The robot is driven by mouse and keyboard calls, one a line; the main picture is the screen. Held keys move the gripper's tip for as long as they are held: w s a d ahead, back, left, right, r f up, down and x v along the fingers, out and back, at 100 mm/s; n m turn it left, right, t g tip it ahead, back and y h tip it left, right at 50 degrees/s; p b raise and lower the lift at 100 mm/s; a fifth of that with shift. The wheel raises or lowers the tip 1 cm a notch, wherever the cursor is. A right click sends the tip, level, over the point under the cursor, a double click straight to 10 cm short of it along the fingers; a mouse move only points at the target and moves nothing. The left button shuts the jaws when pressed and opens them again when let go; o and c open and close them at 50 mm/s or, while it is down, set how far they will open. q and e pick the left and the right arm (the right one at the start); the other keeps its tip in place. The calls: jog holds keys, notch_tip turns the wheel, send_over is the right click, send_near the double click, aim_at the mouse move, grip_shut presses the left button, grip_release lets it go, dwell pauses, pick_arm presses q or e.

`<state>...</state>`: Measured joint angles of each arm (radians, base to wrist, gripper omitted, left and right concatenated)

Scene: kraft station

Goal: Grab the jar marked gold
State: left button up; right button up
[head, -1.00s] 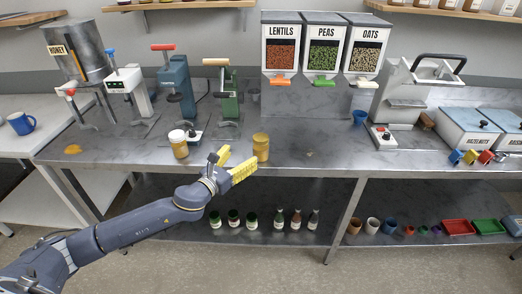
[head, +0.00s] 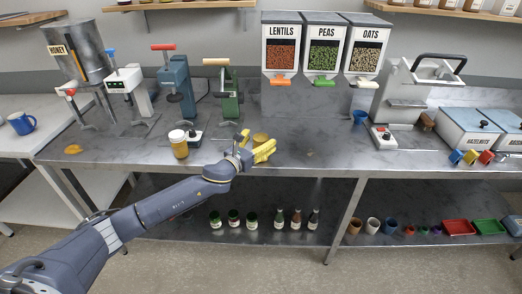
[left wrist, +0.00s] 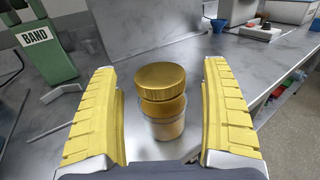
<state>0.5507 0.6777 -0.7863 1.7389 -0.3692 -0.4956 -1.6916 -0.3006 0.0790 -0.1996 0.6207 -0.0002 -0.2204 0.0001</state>
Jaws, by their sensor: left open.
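A jar with a gold lid (left wrist: 161,76) stands upright on the metal bench, between the open yellow fingers of my left gripper (left wrist: 161,120) in the left wrist view. Gaps show on both sides of it. In the head view only the top of this gold jar (head: 260,138) shows above my left gripper (head: 256,146); the fingers hide the rest. Another jar, with a white lid and amber contents (head: 179,144), stands to the left on the bench. I cannot read a marking on either jar. My right gripper is not in view.
Presses, including a green one (head: 230,100), stand behind, with lentil, pea and oat dispensers (head: 322,50) at the back.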

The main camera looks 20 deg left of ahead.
pick_arm(q)
jog(key=shift+x, duration=0.85)
jog(key=shift+c, duration=0.2)
jog(key=c, duration=1.7)
grip_shut()
jog(key=shift+r, duration=0.1)
